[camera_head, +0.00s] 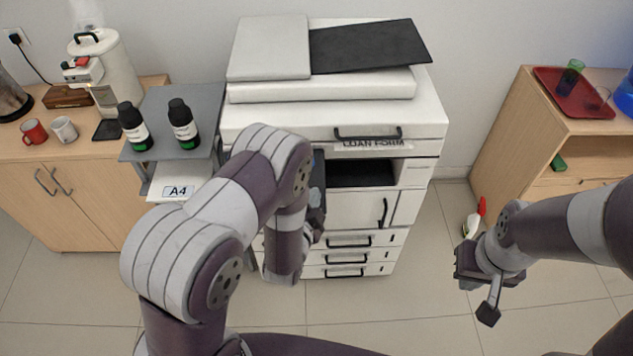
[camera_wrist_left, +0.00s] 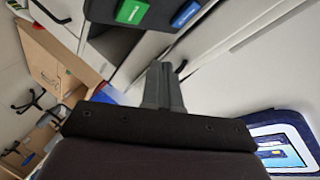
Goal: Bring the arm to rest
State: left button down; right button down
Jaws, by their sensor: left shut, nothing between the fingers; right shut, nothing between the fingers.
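My left arm (camera_head: 205,225) reaches up and bends down in front of the copier (camera_head: 335,120). Its forearm hides part of the copier's front, and the fingertips are not clear in the head view. In the left wrist view my left gripper (camera_wrist_left: 163,84) is shut, its fingers together and empty. Past the fingers is a dark panel with a green button (camera_wrist_left: 132,11) and a blue button (camera_wrist_left: 186,14). My right gripper (camera_head: 488,314) is shut and empty, pointing down over the floor, to the right of the copier and apart from it.
A grey stand (camera_head: 182,100) left of the copier bears two dark bottles (camera_head: 183,124). A wooden counter with a red mug (camera_head: 34,132) stands further left. A wooden cabinet (camera_head: 500,122) with a red tray (camera_head: 572,95) stands at the right. Tiled floor (camera_head: 430,325) is clear in front.

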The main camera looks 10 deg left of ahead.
pick_arm(q)
jog(key=s+f+n+g, duration=0.6)
jog(key=s+f+g, duration=0.1)
jog(key=s+g, duration=0.25)
jog(key=s+a+r+n+g, duration=0.2)
jog(key=s+r+n, duration=0.1)
jog(key=r, duration=0.5)
jog(key=s+a+r+n+g, duration=0.2)
jog(key=s+r, duration=0.2)
jog(key=r, duration=0.5)
jog(key=shift+s+a+n+y, duration=0.3)
jog(key=shift+n, duration=0.1)
dwell(1.7)
